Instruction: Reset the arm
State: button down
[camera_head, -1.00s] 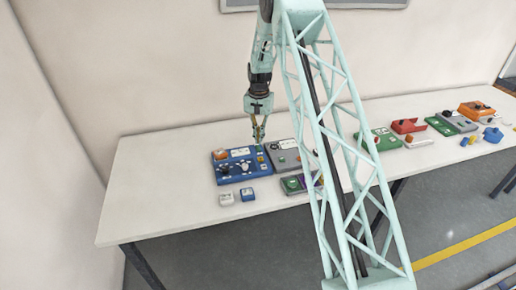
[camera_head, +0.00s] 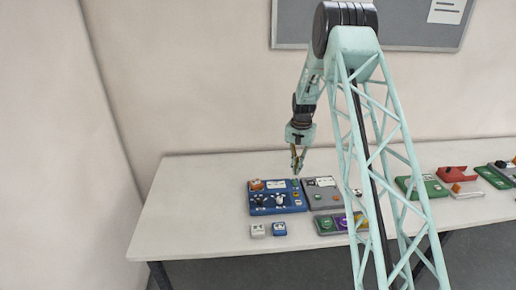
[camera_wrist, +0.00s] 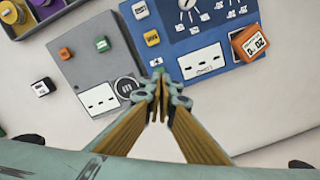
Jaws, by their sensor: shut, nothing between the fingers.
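My gripper (camera_head: 297,163) hangs from my arm above the back edge of the blue control panel, apart from it. In the wrist view my gripper (camera_wrist: 163,92) shows its fingertips together with nothing between them. The blue control panel (camera_head: 262,208) carries an orange block, dark knobs and small labels; it also shows in the wrist view (camera_wrist: 222,62). A grey panel (camera_head: 322,198) stands at its right and shows below the fingers at left in the wrist view (camera_wrist: 95,70).
Two small blocks, one white (camera_head: 257,231) and one blue (camera_head: 279,229), lie in front of the blue panel. More panels (camera_head: 455,174) stand at right. The white table (camera_head: 190,215) is bare at left.

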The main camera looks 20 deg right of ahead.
jog(key=s+a+r+n+b, duration=0.1)
jog(key=s+a+r, duration=0.2)
jog(key=r, duration=0.3)
jog(key=s+a+r+t+b, duration=0.1)
jog(key=s+a+r, duration=0.1)
jog(key=r, duration=0.4)
jog(key=s+a+r+n+b, duration=0.1)
jog(key=s+a+r, duration=0.2)
jog(key=r, duration=0.3)
jog(key=s+a+r+n+b, duration=0.1)
jog(key=s+a+r, duration=0.3)
jog(key=s+r, duration=0.3)
jog(key=s+a+r+n+b, duration=0.1)
jog(key=s+a+r, duration=0.3)
jog(key=s+r, duration=0.25)
jog(key=s+a+r+n+t+b, duration=0.1)
jog(key=s+a+b, duration=0.15)
jog(key=s, duration=0.75)
jog(key=s+a+r+n+t+b, duration=0.1)
jog(key=s+a+r, duration=0.15)
jog(key=s, duration=0.65)
jog(key=s+a+n+b, duration=0.1)
jog(key=s+a, duration=0.3)
jog(key=s, duration=0.6)
jog(key=s+a+f+n+t+b, duration=0.1)
jog(key=s+f, duration=0.2)
jog(key=s, duration=0.8)
jog(key=shift+f+b, duration=0.25)
jog(key=shift+b, duration=0.15)
